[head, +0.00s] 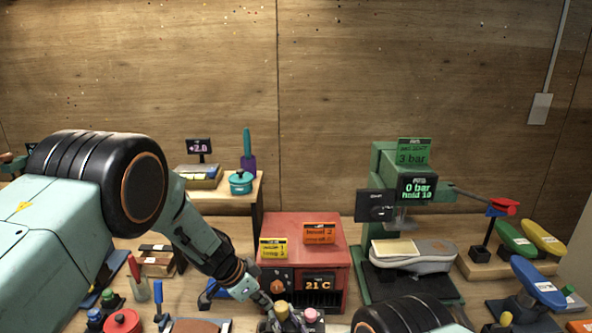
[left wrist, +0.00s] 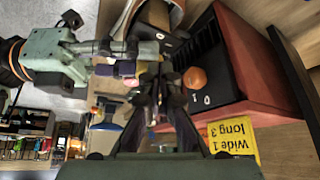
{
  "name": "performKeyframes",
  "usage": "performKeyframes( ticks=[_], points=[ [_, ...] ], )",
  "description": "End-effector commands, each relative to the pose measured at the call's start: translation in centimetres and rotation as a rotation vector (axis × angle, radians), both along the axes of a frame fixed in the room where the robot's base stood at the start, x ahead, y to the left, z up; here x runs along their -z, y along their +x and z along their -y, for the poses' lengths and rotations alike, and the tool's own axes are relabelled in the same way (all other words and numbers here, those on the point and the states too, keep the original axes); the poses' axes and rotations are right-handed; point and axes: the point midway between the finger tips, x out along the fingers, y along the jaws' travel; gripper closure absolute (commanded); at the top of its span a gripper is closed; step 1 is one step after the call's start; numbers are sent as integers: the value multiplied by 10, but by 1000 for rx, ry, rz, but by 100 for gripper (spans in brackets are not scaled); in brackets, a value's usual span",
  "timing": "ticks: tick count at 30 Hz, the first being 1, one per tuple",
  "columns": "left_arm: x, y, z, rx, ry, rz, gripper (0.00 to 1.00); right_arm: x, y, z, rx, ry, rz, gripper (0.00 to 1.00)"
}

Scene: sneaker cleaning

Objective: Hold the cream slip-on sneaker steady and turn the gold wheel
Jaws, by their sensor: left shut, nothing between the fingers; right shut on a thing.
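The gold wheel (head: 281,309) stands at the bottom edge of the head view, beside a pink wheel (head: 311,315). My left gripper (head: 264,301) comes down at the gold wheel's left side, close to it; I cannot tell whether they touch. In the left wrist view its dark fingers (left wrist: 161,88) are together and empty. My right gripper (left wrist: 112,52) comes in from the left there, shut on a pale piece, apparently the cream slip-on sneaker, which is mostly hidden.
A red heater box (head: 308,250) with orange and yellow labels stands just behind the left gripper. A green press (head: 386,165) holds a grey sole (head: 420,262) to its right. Small tools and pots crowd the left bench. Coloured shoe forms (head: 540,240) stand at right.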

Motion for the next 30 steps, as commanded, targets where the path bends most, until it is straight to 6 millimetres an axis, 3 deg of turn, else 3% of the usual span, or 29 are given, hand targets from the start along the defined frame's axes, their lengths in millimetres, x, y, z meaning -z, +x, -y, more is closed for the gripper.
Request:
performKeyframes(
  ticks=[15, 27, 28, 30],
  points=[
    [-48, -3, 0, 5, 1, -6, 100, 3, 0, 2, 5, 0, -12, 100],
    [-50, -3, 0, 6, 0, -7, 100, 3, 1, 4, 9, -1, -10, 100],
    [-50, -3, 0, 6, 0, -7, 100, 3, 1, 4, 9, -1, -10, 64],
    [-50, -3, 0, 6, 0, -7, 100, 3, 1, 4, 10, -1, -10, 58]
  ],
)
